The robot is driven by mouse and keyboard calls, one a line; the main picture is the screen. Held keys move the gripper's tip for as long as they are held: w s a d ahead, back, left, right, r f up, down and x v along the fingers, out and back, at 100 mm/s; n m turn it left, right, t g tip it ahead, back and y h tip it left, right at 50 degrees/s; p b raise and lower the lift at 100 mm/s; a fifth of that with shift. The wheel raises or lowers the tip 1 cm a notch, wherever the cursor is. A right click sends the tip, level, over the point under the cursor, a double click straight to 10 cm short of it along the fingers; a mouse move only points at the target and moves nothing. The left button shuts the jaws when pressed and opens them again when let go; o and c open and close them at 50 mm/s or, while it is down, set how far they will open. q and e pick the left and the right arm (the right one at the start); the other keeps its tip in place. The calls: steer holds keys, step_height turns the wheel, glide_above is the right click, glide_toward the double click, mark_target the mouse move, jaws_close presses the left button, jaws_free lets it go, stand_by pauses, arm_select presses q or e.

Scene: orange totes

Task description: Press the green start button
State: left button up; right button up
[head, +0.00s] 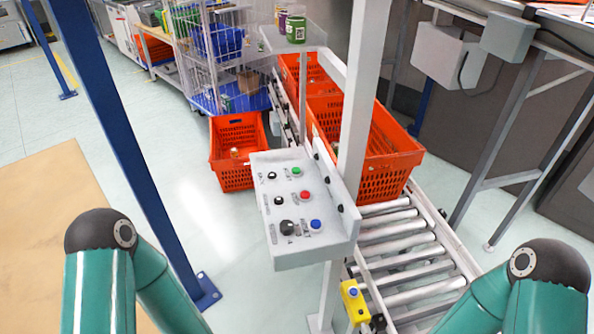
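The green start button (297,171) is at the upper right of the tilted grey control panel (300,243) near the middle of the head view. Below it on the panel are a red button (305,196) and a blue button (316,224). Black knobs (287,227) line the panel's left side. My two teal arms come in at the lower left and lower right, apart from the panel. Neither gripper shows in the view. Nothing covers the green button.
A grey post (357,95) stands behind the panel. A roller conveyor (400,245) with orange totes (372,150) runs behind and right. Another orange tote (233,178) is on the floor. A blue post (137,165) stands left. A yellow box with a blue button (354,300) is below.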

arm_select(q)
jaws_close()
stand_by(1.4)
